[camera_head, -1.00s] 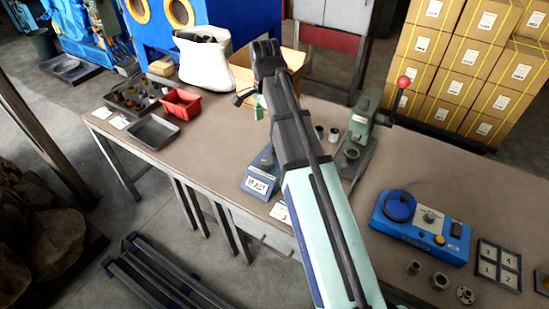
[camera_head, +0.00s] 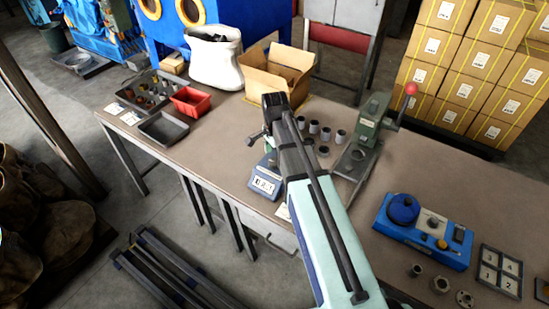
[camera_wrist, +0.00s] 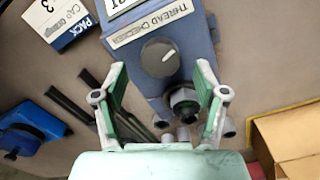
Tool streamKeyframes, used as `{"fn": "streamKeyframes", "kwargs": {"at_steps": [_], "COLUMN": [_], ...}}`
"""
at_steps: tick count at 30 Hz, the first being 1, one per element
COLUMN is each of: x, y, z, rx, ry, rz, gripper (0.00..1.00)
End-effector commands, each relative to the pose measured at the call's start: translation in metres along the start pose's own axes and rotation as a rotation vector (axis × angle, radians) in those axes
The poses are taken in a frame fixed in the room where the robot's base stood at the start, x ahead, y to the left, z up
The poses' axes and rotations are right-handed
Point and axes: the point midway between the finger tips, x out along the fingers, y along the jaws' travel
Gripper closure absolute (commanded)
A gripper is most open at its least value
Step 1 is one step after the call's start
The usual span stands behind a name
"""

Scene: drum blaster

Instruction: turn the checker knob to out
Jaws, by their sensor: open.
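The thread checker (camera_head: 264,187) is a blue-grey box with a display, on the bench left of my arm, which partly covers it. In the wrist view the checker (camera_wrist: 201,45) carries a "THREAD CHECKER" label strip. Its round dark grey knob (camera_wrist: 160,58) has a pale pointer line slanting to the upper right. No "out" mark is readable.
Several small grey cylinders (camera_head: 314,127) stand behind my arm. A green press (camera_head: 371,120) with a red-ball lever is to the right. An open cardboard box (camera_head: 268,80) stands behind. A blue device (camera_head: 424,229) is at the right. The bench between the trays and checker is clear.

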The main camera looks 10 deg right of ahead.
Motion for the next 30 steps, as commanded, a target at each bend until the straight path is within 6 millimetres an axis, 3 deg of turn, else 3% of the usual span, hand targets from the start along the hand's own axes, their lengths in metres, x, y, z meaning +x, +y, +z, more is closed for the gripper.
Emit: {"fn": "streamKeyframes", "kwargs": {"at_steps": [9, 19, 24, 30], "x": [0.024, 0.026, 0.026, 0.026], "y": [0.0, 0.0, 0.0, 0.0], "z": [0.0, 0.0, 0.0, 0.0], "rx": [0.0, 0.0, 0.0, -0.002], "ry": [0.0, 0.0, 0.0, 0.0], "rz": [-0.001, -0.001, -0.001, 0.0], "gripper": [0.28, 0.28, 0.88, 0.89]}}
